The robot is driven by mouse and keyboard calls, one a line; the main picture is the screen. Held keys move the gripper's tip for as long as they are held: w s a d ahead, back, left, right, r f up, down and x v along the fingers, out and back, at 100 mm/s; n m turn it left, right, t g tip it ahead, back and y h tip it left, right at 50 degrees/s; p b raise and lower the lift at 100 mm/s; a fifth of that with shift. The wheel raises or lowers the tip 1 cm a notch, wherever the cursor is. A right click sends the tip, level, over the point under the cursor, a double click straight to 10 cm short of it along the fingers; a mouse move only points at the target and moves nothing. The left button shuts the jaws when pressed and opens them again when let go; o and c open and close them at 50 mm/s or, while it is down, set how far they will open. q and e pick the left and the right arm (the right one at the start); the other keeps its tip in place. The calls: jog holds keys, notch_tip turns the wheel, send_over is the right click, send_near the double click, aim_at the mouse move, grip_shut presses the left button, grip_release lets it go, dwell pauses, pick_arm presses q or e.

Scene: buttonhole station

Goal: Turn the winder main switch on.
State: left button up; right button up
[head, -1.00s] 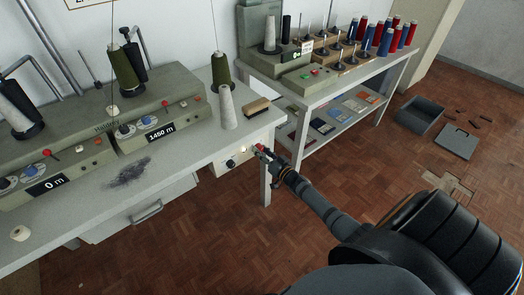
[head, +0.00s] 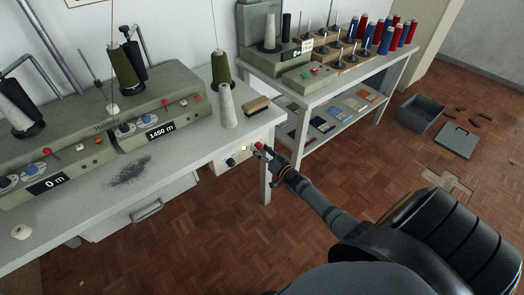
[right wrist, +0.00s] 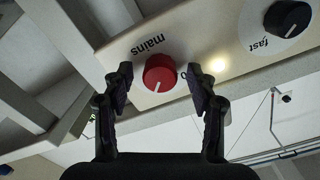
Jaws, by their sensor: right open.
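The main switch is a red round knob (right wrist: 159,73) marked "mains" on the cream panel (right wrist: 197,35) in the right wrist view. Its white pointer line slants down and left in that view. A "0" mark sits just right of it, partly hidden by a finger. My right gripper (right wrist: 160,84) is open, with one finger on each side of the knob; I cannot tell whether they touch it. In the head view the right gripper (head: 263,152) is at the panel under the table's right end. My left gripper is not in view.
A small lamp (right wrist: 219,65) glows beside the switch, and a black "fast" knob (right wrist: 287,18) is farther along. The winder (head: 160,125) shows 1450 m. A brush (head: 256,106) and cones stand on the table above. A table leg (head: 265,185) is close to the gripper.

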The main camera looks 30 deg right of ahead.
jog(key=shift+s, duration=0.15)
jog(key=s+d, duration=0.1)
jog(key=s, duration=1)
jog(key=shift+s+r, duration=0.25)
jog(key=shift+s, duration=0.05)
jog(key=s+f+n+g+h+p, duration=0.1)
jog(key=s+f+g+h+p, duration=0.2)
jog(key=s+f, duration=0.45)
jog(key=s+f+g+p, duration=0.2)
jog(key=s+f+g, duration=0.3)
jog(key=f, duration=0.6)
jog(key=s+a+f+n+g+p, duration=0.1)
jog(key=s+a+f+g, duration=0.1)
jog(key=s, duration=0.6)
jog(key=s+a+f+n+g+p, duration=0.1)
jog(key=s+a+f+g, duration=0.2)
jog(key=s, duration=0.5)
jog(key=s+a+f+n+g+p, duration=0.1)
jog(key=s+a+f+n+g, duration=0.1)
jog(key=s+a+f, duration=0.3)
jog(key=s+f+g, duration=0.1)
jog(key=s, duration=0.3)
jog(key=shift+f+y+p, duration=0.15)
jog(key=shift+y+p, duration=0.15)
jog(key=shift+p, duration=0.05)
